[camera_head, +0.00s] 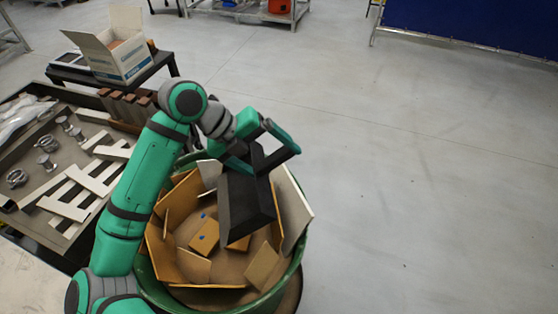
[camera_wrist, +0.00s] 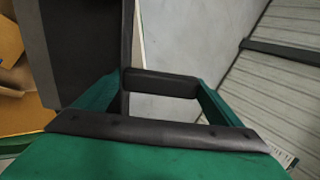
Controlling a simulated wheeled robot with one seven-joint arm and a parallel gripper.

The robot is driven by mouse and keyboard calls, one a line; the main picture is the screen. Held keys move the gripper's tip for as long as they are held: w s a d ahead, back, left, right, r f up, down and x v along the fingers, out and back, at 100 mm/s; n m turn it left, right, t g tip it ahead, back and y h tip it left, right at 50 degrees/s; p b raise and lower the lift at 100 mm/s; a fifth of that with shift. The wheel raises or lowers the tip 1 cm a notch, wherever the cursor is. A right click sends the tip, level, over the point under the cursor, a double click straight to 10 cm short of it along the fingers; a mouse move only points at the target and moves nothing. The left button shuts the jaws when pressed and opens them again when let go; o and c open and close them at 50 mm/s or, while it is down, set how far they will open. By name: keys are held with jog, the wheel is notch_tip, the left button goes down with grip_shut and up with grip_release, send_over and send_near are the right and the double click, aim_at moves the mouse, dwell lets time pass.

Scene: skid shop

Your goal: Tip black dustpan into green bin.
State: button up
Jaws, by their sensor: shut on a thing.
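The black dustpan (camera_head: 245,207) hangs steeply tilted over the green bin (camera_head: 150,282). My gripper (camera_head: 265,157) is shut on the dustpan's upper end, above the bin's far side. In the wrist view, the dustpan (camera_wrist: 82,50) fills the upper left and my gripper (camera_wrist: 160,85) spans a dark part of it. The bin holds cardboard pieces and flat panels. Small blue bits (camera_head: 203,216) lie on a cardboard piece inside. The inside of the dustpan is mostly hidden, so I cannot tell whether anything is in it.
A workbench (camera_head: 45,165) with metal parts and white slats stands at the left, close to the bin. An open cardboard box (camera_head: 118,50) sits on a dark stand behind it. A pale panel (camera_head: 291,205) sticks up at the bin's right rim. The floor to the right is clear.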

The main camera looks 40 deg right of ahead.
jog(key=shift+w+a+r+h, duration=0.3)
jog(key=shift+a+r+h, duration=0.1)
jog(key=shift+a, duration=0.2)
jog(key=w+a+r+g+h, duration=0.2)
jog(key=w+a+r+h, duration=0.1)
jog(key=a, duration=0.6)
jog(key=shift+w+r+h, duration=0.25)
jog(key=shift+w+h, duration=0.35)
jog(key=shift+w, duration=0.1)
dwell(0.7)
dwell(0.3)
